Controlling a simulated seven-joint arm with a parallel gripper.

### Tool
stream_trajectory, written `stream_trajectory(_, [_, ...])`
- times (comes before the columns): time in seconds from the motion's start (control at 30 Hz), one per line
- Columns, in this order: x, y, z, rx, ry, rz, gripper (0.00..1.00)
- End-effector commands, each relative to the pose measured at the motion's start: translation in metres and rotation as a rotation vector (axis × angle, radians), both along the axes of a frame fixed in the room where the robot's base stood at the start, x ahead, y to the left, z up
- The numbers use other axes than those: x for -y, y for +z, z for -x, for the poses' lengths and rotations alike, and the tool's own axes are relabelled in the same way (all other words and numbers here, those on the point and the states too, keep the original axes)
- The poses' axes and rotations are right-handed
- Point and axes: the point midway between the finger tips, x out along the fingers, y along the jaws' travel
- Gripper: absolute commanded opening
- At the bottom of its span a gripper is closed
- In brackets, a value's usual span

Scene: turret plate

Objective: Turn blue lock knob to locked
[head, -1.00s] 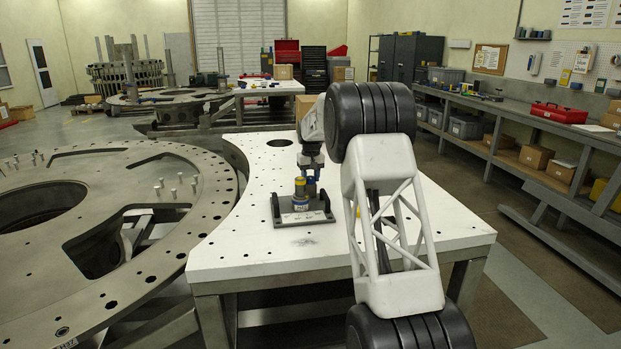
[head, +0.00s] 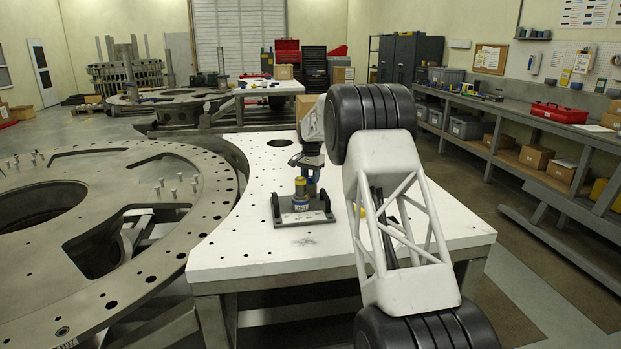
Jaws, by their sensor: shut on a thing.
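The blue lock knob (head: 302,203) stands upright on a dark grey bracket base (head: 318,217) on the white table. It has a blue lower collar and a yellowish band above it. My gripper (head: 304,178) comes down over the top of the knob and is shut on it. The fingers are small and partly hidden at this distance. The knob's markings are too small to read, so I cannot tell which position it points to.
The white table (head: 262,245) is mostly clear around the base, with holes in its top. A large steel ring plate (head: 110,290) curves along its left side. A workbench with a red toolbox (head: 559,113) runs along the right wall.

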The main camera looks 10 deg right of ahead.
Motion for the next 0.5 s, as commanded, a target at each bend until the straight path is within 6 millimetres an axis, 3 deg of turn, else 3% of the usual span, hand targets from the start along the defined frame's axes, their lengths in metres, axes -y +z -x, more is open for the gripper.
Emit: stream_trajectory(0.5, [0.0005, 0.0012, -0.0004, 0.002, -0.475, 0.0, 0.16])
